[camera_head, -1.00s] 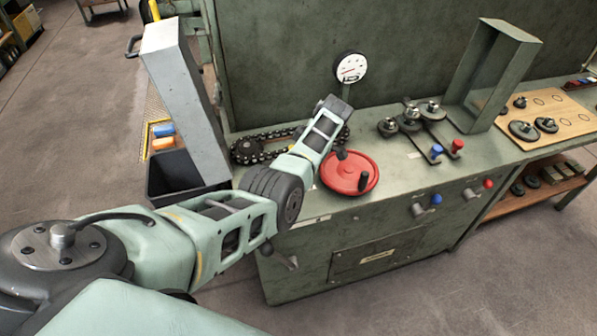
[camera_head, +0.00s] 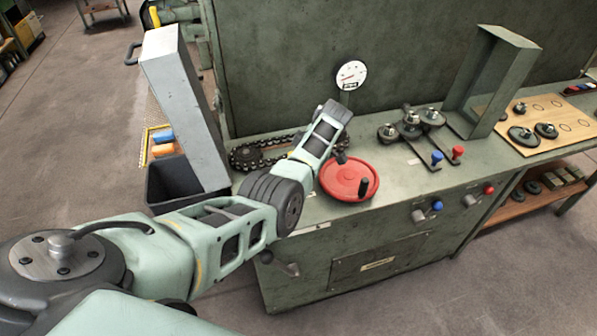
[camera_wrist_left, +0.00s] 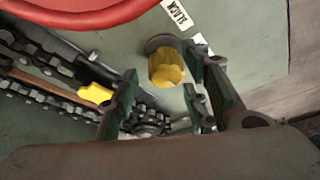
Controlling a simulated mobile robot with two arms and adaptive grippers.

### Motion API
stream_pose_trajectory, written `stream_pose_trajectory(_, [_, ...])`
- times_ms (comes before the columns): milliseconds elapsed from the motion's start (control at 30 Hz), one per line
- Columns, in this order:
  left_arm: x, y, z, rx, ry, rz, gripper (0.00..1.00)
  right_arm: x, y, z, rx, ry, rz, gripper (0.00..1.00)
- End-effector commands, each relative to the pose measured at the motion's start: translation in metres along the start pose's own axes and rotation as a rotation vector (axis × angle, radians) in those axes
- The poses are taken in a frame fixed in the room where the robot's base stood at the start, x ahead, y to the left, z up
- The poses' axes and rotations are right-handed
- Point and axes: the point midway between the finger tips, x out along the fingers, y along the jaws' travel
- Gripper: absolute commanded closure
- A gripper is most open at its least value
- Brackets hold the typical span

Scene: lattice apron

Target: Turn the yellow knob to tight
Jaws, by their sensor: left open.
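The yellow knob (camera_wrist_left: 166,68) is a small faceted knob on a round dark base on the green bench top, seen in the left wrist view. A label reading SLACK (camera_wrist_left: 178,14) lies beside it, and a second label (camera_wrist_left: 200,42) is partly hidden by a finger. My left gripper (camera_wrist_left: 160,88) is open, its fingers reaching toward the knob with the knob just beyond and between the tips. I cannot tell whether they touch it. In the head view my left arm covers the knob. My right gripper is not in view.
A chain on sprockets (camera_head: 262,152) with a yellow piece (camera_wrist_left: 95,93) lies close to the left finger. A red handwheel (camera_head: 349,180) and a gauge (camera_head: 351,75) are near my wrist. A tall grey metal channel (camera_head: 185,105) and black bin (camera_head: 180,186) stand left.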

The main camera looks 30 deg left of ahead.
Motion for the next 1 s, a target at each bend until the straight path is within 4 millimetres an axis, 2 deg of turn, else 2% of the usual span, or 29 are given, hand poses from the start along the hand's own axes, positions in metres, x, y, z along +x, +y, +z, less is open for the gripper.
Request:
stream_pose_trajectory(167, [-0.020,0.001,0.001,0.000,-0.002,0.003,0.58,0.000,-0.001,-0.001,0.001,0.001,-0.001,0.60])
stream_pose_trajectory(400, [-0.072,0.002,0.001,0.000,-0.002,0.005,0.58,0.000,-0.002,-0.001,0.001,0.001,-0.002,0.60])
stream_pose_trajectory(600, [-0.106,0.002,0.001,-0.001,-0.001,0.005,0.58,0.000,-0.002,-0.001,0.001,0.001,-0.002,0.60])
stream_pose_trajectory(800, [-0.119,0.002,0.000,0.000,0.001,0.004,0.58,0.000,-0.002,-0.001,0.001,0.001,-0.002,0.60])
stream_pose_trajectory(1000, [-0.120,0.002,0.000,0.000,0.001,0.003,0.58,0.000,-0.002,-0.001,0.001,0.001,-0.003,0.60])
